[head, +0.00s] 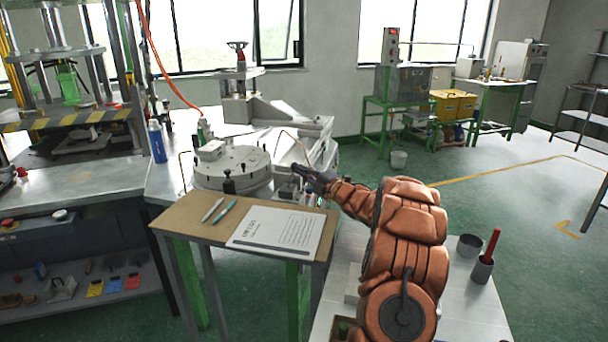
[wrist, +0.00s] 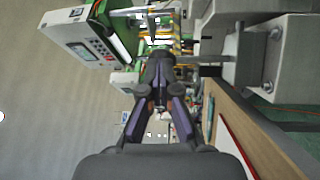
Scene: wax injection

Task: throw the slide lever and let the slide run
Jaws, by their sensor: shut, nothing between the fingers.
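My gripper (head: 298,171) is shut and empty, at the end of my orange arm. In the head view it is at the right front of the pale bench machine, by the slide housing (head: 300,146). In the wrist view my gripper (wrist: 158,58) points away from the camera, its fingers together at the tips. A grey machine block (wrist: 288,62) stands to its right. I cannot clearly pick out the slide lever; my gripper may cover it. I cannot tell whether my fingers touch the machine. The round plate (head: 232,165) sits left of my gripper.
A small table (head: 180,222) with a paper sheet (head: 280,232) and two pens stands in front of the machine. A press (head: 65,85) with a striped guard is at the left. A cup (head: 482,268) with a red handle stands right of my arm. Open green floor lies farther right.

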